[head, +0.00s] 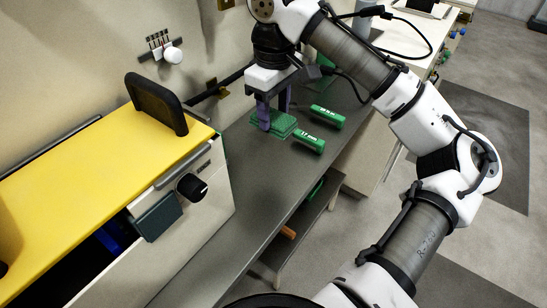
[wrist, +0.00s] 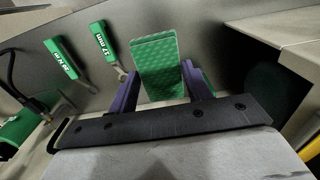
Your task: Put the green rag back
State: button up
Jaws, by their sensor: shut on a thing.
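The green rag (head: 284,126) is a folded, textured green pad at the grey counter, below my gripper (head: 274,112). My gripper points down, and its two purple fingers are shut on the rag. In the wrist view the rag (wrist: 156,62) shows between the fingertips of my gripper (wrist: 160,88), sticking out beyond them. I cannot tell whether the rag touches the counter or hangs just above it. Part of the rag is hidden by the fingers.
Two green-handled tools lie beside the rag: one marked 17 mm (head: 309,144) and another (head: 327,117). A yellow-topped machine (head: 90,175) with a black handle (head: 155,103) stands at left. The counter (head: 240,195) is bare toward the front. A lower shelf holds an orange item (head: 287,232).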

notch_tip(320, 180, down, 14)
jog(key=shift+f, duration=0.1)
jog(key=o, duration=1)
jog(key=shift+o, duration=0.2)
notch_tip(320, 180, up, 12)
jog(key=shift+r, duration=0.1)
